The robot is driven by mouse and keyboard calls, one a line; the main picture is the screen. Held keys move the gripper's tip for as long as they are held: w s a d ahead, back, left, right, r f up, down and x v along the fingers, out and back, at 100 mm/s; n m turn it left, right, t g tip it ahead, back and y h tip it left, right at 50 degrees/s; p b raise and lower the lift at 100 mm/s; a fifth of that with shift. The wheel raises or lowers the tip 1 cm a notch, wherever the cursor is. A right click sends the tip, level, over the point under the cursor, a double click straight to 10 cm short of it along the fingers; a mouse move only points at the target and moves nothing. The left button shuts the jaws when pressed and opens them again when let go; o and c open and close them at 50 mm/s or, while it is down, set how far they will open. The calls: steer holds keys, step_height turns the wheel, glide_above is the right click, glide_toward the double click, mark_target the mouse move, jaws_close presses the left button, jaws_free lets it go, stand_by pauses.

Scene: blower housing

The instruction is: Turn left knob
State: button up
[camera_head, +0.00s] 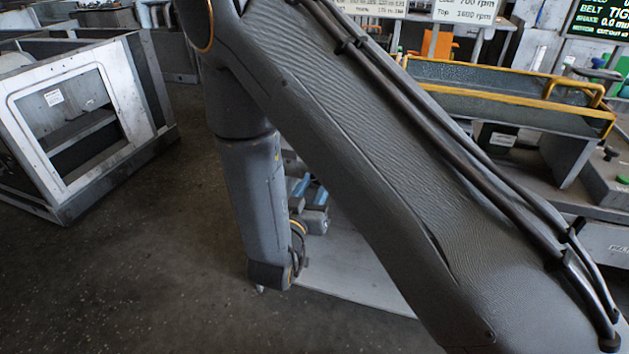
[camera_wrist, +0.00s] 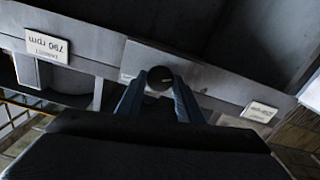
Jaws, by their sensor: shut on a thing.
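In the wrist view my gripper (camera_wrist: 160,97) has its two dark fingers closed around a round dark knob (camera_wrist: 160,77) with a small light mark on its face. The knob sits in front of a grey metal panel (camera_wrist: 200,72). Which of the housing's knobs this is cannot be told from this view. In the head view my own arm covers the middle, and the fingers and knob are hidden.
In the head view, a grey cabinet (camera_head: 130,95) stands left, and a yellow-edged tray (camera_head: 480,88) lies right. Dark floor (camera_head: 150,270) is clear.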

steer(key=shift+n, duration=0.3)
steer(key=o, duration=1.1)
steer(key=shift+c, duration=0.2)
steer(key=shift+s, duration=0.1)
steer(key=v, duration=0.7)
steer(key=shift+s+a+b, duration=0.15)
steer(key=shift+s+b, duration=0.1)
steer(key=shift+b, duration=0.2)
steer(key=shift+w, duration=0.1)
